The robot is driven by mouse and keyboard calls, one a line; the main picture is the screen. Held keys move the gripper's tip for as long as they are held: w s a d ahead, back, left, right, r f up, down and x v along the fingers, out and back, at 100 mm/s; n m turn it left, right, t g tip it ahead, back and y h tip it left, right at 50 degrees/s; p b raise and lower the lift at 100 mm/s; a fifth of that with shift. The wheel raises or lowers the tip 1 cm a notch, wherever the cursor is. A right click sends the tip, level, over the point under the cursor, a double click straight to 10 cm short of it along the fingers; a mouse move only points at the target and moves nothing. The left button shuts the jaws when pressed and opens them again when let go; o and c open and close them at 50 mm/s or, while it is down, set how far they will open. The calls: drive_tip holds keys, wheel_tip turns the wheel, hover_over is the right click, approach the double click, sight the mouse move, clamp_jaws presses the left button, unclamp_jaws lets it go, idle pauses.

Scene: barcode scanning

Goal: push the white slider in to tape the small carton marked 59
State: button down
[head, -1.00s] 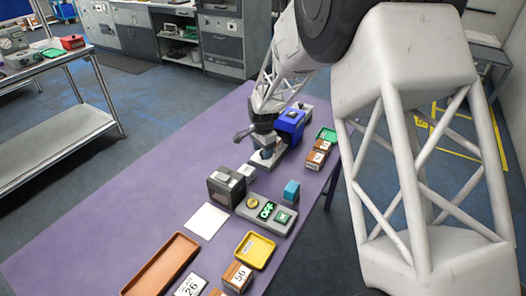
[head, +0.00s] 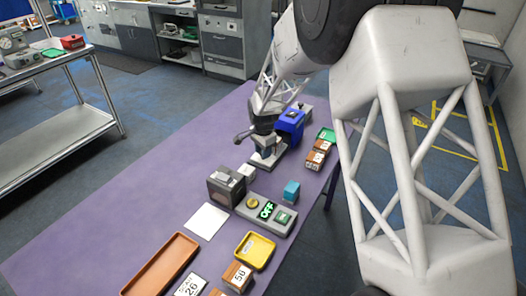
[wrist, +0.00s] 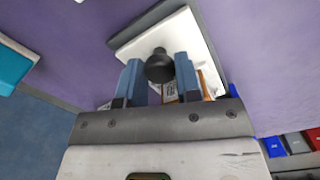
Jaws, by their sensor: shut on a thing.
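The white slider (wrist: 186,38) lies under my gripper in the wrist view, with a round black knob (wrist: 159,66) standing on it. My gripper (wrist: 159,76) has its two blue fingers shut on the knob, one on each side. A brown carton with a white label (wrist: 170,92) shows partly between and beside the fingers; its number is not readable. In the head view my gripper (head: 265,152) is over the grey taping device (head: 262,162), beside its blue upper part (head: 290,123). The slider and this carton are mostly hidden there.
The purple table's left side is clear.

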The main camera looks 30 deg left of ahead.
drive_tip(key=w, duration=0.6)
drive_tip(key=shift+w, duration=0.4)
drive_tip(key=c, duration=0.8)
unclamp_jaws()
drive_tip(key=shift+r, duration=0.1)
drive_tip(key=shift+r, duration=3.85)
drive_tip(key=shift+c, duration=0.5)
